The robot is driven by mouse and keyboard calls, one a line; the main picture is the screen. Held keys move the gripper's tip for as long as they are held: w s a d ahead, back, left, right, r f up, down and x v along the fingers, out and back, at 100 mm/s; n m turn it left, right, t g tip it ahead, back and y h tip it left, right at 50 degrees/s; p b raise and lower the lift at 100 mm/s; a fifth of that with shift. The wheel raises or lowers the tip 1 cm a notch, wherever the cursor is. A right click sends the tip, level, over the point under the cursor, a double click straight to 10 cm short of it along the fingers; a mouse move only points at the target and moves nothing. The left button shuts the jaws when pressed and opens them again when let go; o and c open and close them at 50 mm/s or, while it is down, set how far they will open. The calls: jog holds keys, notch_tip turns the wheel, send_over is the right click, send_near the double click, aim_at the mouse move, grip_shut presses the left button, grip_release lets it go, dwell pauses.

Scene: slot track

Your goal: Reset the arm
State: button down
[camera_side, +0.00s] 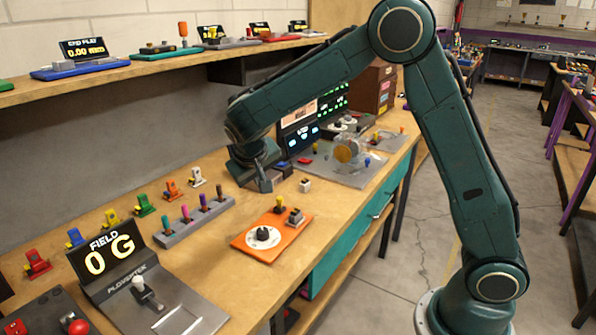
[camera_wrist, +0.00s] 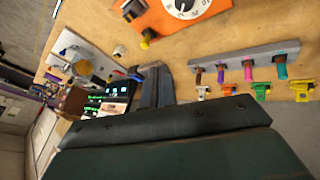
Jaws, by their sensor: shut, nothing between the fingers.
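My gripper (camera_side: 265,184) is low over the wooden bench in the side view, left of a small white cube (camera_side: 305,185). Its fingers are shut and empty. The wrist view shows the fingers (camera_wrist: 156,72) pointing up the picture over the bench, with the white cube (camera_wrist: 119,50) to their left. My arm reaches across from its base at the right of the side view. A grey panel (camera_side: 195,305) with a lever and a white slot lies at the lower left, under a display (camera_side: 107,250) reading "FIELD 0 G".
An orange dial plate (camera_side: 285,245) and a grey bar (camera_side: 190,231) with several coloured levers lie in front. Coloured toggles (camera_side: 145,205) line the wall side. Lit screens (camera_side: 300,138) and a grey device plate (camera_side: 350,175) stand behind. A shelf (camera_side: 130,76) overhangs the bench.

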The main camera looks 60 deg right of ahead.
jog(key=s+r+y, duration=0.2)
jog(key=s+r, duration=0.5)
jog(key=s+a+r+n+t+y, duration=0.1)
jog(key=s+n+y, duration=0.1)
jog(key=s, duration=1)
jog(key=s+a+r+n+t+y, duration=0.1)
jog(key=s+a+r+n, duration=0.1)
jog(key=s, duration=1)
jog(key=shift+a+r+y, duration=0.25)
jog(key=shift+y, duration=0.15)
